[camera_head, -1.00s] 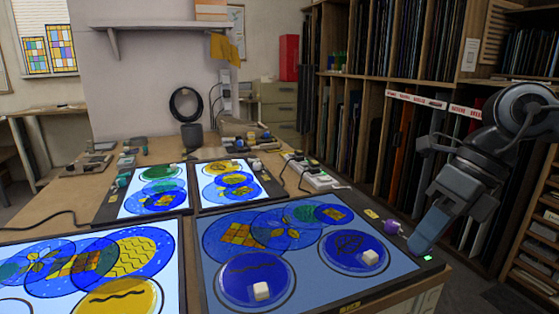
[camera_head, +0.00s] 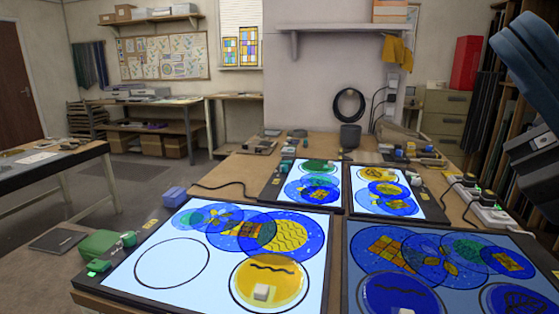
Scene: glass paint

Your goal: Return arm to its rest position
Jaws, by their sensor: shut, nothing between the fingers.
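Part of my arm shows large and close at the upper right edge of the head view, a smooth blue-grey piece with a darker part below it. The picture's edge cuts it off. I cannot make out any fingertips, so my gripper is not visible. The arm part looks raised in front of the shelving, apart from the lit panels in the picture.
A green box (camera_head: 99,245) sits left. A red bin (camera_head: 467,63) stands behind.

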